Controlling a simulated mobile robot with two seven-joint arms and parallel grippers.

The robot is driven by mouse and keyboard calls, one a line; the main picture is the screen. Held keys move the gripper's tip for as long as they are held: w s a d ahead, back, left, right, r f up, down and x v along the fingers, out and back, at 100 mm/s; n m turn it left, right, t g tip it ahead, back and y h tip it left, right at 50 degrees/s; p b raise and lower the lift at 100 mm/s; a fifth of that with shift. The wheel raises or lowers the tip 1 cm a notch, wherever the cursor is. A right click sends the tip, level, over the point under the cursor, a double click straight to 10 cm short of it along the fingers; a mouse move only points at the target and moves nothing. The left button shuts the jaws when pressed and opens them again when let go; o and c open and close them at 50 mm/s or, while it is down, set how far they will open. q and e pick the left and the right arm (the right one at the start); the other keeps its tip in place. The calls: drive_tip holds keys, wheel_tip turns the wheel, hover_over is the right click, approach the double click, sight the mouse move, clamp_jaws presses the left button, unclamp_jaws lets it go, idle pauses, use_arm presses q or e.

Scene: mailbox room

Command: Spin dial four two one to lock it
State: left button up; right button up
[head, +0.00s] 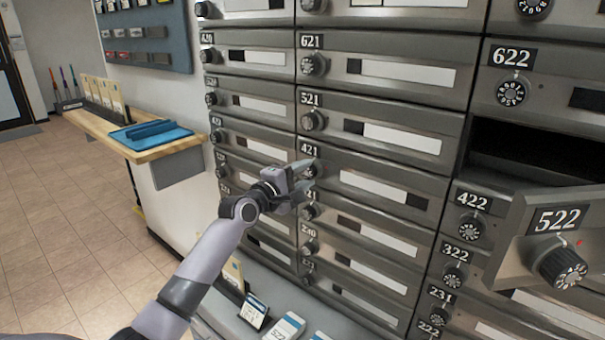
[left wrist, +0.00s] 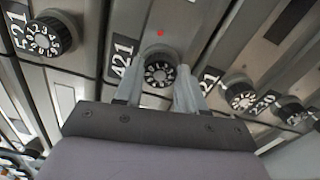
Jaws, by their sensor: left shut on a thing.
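The dial of mailbox 421 (head: 311,169) is a small dark knob with white numbers, beside the 421 label. It also shows in the left wrist view (left wrist: 160,72), with a red mark just above it. My left gripper (head: 306,178) is at this dial, with one finger on each side, shut on it. The fingers also show in the left wrist view (left wrist: 160,85). The 421 mailbox door (head: 385,185) is closed flush with its neighbours. My right gripper is not in view.
The mailbox 522 door (head: 550,230) swings open at the right, leaving a dark opening (head: 530,150). A wooden counter (head: 165,147) with a blue tray (head: 150,133) stands at the left. Several items lie on a low ledge (head: 225,315) below the mailboxes. The tiled floor at left is clear.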

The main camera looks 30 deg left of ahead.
use_arm(q)
drive_tip(key=m, duration=0.3)
drive_tip(key=m+p, duration=0.1)
drive_tip(key=m, duration=0.7)
drive_tip(key=shift+p, duration=0.35)
drive_tip(key=m+p, duration=0.1)
drive_tip(key=m, duration=0.2)
drive_tip(key=shift+m, duration=0.4)
drive_tip(key=m+p, duration=0.1)
drive_tip(key=m, duration=0.1)
drive_tip(key=shift+m, duration=0.3)
drive_tip(key=m+p, duration=0.2)
drive_tip(key=m, duration=0.7)
drive_tip(key=shift+a+f+m, duration=0.1)
drive_tip(key=shift+m, duration=0.3)
drive_tip(key=shift+m+p, duration=0.35)
drive_tip(key=shift+m, duration=1.05)
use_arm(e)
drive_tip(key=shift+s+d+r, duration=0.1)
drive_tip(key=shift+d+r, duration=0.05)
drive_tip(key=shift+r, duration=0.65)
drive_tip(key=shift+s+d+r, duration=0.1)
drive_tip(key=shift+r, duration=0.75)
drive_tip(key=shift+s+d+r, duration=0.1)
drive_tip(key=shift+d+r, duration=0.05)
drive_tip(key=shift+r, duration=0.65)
